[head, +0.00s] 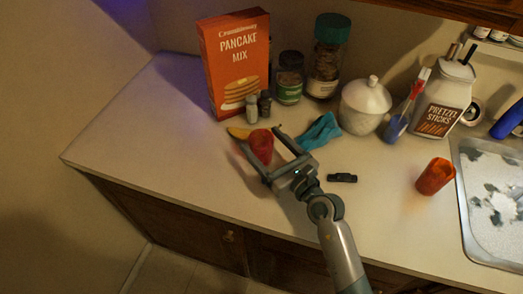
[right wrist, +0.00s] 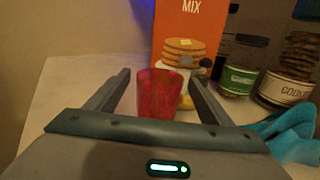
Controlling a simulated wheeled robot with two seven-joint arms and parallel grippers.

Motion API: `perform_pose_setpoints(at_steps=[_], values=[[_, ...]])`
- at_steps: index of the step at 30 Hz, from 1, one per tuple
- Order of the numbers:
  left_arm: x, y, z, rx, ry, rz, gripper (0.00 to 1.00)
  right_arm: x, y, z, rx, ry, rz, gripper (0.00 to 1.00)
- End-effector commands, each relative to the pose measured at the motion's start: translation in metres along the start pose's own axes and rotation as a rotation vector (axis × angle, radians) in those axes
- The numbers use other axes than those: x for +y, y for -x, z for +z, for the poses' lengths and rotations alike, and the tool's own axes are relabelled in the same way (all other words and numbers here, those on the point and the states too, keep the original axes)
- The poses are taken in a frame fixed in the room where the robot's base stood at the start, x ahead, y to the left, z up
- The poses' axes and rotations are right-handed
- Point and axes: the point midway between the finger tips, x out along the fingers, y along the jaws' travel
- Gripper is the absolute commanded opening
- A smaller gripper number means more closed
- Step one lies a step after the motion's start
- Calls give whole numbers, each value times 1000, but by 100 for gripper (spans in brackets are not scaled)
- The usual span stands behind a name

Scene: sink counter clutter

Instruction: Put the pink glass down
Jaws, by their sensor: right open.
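The pink glass (head: 261,147) stands upright on the counter, in front of the pancake mix box. It also shows in the right wrist view (right wrist: 159,94), between the two fingers. My right gripper (head: 259,138) is open, with one finger on each side of the glass. In the right wrist view a gap shows on both sides of the glass, wider on the right. The base of the glass is hidden behind the gripper's palm in that view. My left gripper is not in view.
A yellow banana-like item (head: 238,132) lies just behind the glass. Two small shakers (head: 252,108), the pancake box (head: 236,62) and a blue cloth (head: 319,131) are close by. An orange cup (head: 435,176) stands by the sink (head: 476,240). The counter's left part is clear.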

Motion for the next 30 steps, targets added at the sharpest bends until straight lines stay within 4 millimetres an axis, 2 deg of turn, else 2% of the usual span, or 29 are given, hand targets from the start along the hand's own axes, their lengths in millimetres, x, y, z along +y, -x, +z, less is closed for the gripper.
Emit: perform_pose_setpoints(at_steps=[5, 16, 30], values=[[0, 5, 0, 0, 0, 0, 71, 0, -8, 1, 1, 0, 2, 74], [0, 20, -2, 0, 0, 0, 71, 1, -48, -1, 0, 0, 0, 74], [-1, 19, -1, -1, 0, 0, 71, 1, -52, -2, 1, 0, 0, 74]])
